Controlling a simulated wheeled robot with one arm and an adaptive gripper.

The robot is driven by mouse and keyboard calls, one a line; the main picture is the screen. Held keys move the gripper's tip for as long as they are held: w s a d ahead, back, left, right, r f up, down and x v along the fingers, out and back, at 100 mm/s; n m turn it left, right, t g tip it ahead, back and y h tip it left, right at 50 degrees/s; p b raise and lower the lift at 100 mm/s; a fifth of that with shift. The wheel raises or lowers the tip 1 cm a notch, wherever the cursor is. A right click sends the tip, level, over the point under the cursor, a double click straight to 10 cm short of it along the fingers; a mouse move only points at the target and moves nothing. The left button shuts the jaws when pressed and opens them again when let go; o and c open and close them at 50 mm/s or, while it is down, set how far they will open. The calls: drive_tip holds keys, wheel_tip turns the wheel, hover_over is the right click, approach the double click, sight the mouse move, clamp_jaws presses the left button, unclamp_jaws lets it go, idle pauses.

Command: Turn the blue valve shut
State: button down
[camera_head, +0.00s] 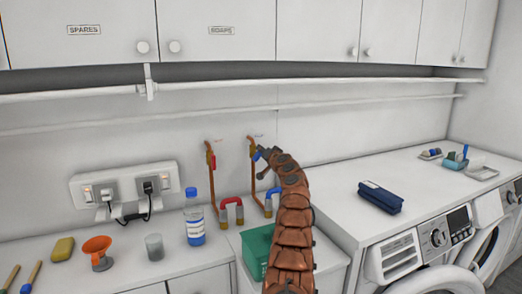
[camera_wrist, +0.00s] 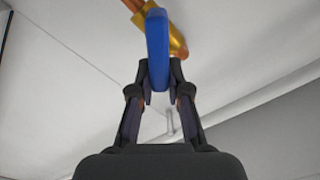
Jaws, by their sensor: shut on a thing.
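The blue valve handle (camera_wrist: 158,48) is in the upper middle of the wrist view, on a brass valve body (camera_wrist: 178,45) with a copper pipe. My gripper (camera_wrist: 160,80) has a finger on each side of the blue handle and is shut on it. In the head view my gripper (camera_head: 262,154) is at the right copper pipe (camera_head: 252,180), where a bit of blue shows. My arm hides part of that valve and pipe. A red valve handle (camera_head: 213,161) is on the left copper pipe (camera_head: 209,175).
A blue-capped bottle (camera_head: 194,222), a clear cup (camera_head: 154,247), an orange funnel (camera_head: 98,252) and a yellow sponge (camera_head: 63,249) stand on the left counter. A green box (camera_head: 256,248) is beside my arm. A dark blue case (camera_head: 380,197) lies on the right worktop, above the washing machines.

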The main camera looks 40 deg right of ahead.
drive_tip(key=shift+s+d+f+m, duration=0.1)
drive_tip(key=shift+d+f+m, duration=0.2)
drive_tip(key=shift+m, duration=1.35)
drive_tip(key=shift+s+d+f+m, duration=0.1)
drive_tip(key=shift+f+m, duration=0.35)
drive_tip(key=shift+m, duration=1.25)
drive_tip(key=shift+d+f+m, duration=0.15)
drive_tip(key=shift+f+m, duration=0.2)
drive_tip(key=shift+m, duration=1.3)
drive_tip(key=c, duration=1.1)
unclamp_jaws()
drive_tip(key=shift+s+a, duration=0.15)
drive_tip(key=shift+v, duration=3.55)
